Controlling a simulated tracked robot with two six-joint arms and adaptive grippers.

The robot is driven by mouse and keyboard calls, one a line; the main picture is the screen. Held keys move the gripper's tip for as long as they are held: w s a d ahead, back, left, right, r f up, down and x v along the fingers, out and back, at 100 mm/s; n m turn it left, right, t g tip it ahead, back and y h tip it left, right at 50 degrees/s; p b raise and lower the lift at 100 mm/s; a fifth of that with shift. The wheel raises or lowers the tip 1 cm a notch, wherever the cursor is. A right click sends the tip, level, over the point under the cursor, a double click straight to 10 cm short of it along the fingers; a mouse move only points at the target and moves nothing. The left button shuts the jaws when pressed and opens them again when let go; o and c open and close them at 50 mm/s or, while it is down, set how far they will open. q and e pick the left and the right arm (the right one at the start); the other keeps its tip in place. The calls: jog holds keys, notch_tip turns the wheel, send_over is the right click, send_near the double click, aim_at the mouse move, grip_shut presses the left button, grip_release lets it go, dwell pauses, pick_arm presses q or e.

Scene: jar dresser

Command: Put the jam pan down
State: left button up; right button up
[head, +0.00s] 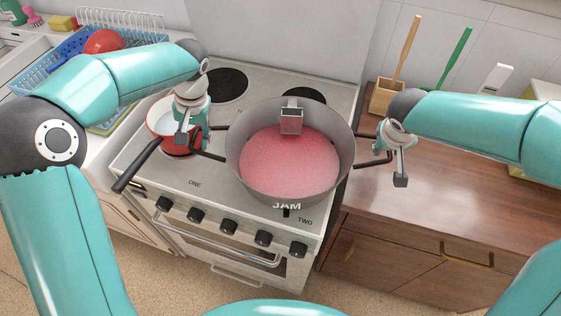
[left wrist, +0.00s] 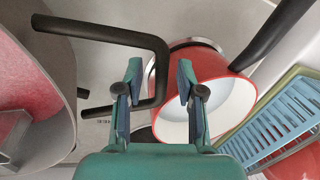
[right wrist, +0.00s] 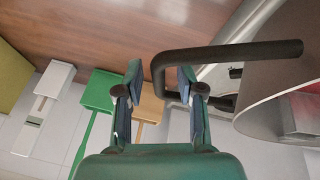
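The jam pan (head: 240,140), a wide grey pan with pink-red jam (head: 290,165) in it, is over the right side of the stove (head: 190,185). I cannot tell whether its base touches the hob. My left gripper (head: 190,140) is at its left handle; in the left wrist view the dark handle bar (left wrist: 158,75) lies between the open fingers (left wrist: 160,80). My right gripper (head: 390,160) is at its right handle; in the right wrist view that handle's bar (right wrist: 158,80) lies between the open fingers (right wrist: 160,80). Gaps show beside both bars.
A red and white saucepan (head: 165,115) stands close to my left gripper, its black handle (head: 135,168) pointing to the front left. A blue dish rack (head: 65,65) is at the back left. The wooden counter (head: 430,195) at right is mostly clear.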

pick_arm(q)
jog(key=shift+r, duration=0.1)
pick_arm(e)
jog(key=shift+r, duration=0.15)
pick_arm(q)
notch_tip(320, 180, up, 11)
jog(key=d, duration=0.2)
jog(key=shift+d+r, duration=0.2)
pick_arm(e)
jog(key=v, duration=1.1)
jog(key=shift+r, duration=0.3)
pick_arm(q)
jog(key=shift+r, duration=0.1)
